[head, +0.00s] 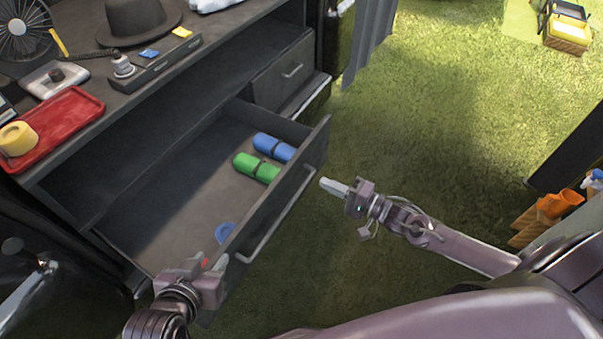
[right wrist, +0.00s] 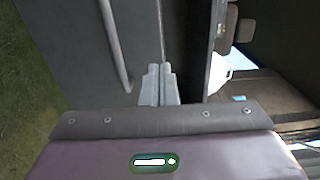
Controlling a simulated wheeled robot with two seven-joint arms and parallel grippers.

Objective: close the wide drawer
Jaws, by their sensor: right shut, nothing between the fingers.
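The wide drawer (head: 290,195) is pulled out of the dark cabinet, with its long bar handle (head: 280,217) on the front. It also shows in the right wrist view as a dark front panel (right wrist: 75,45) with the handle (right wrist: 115,45) at left. My right gripper (head: 328,184) is shut and empty, just outside the drawer front near its right end. Its closed fingertips (right wrist: 157,72) point at the panel; I cannot tell whether they touch it. My left gripper (head: 210,261) is at the drawer's near left end, its fingertips apart with nothing visible between them.
A smaller shut drawer (head: 283,75) sits behind at right. A red tray (head: 62,128) and a hat (head: 138,20) rest on top. Open grass lies right.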

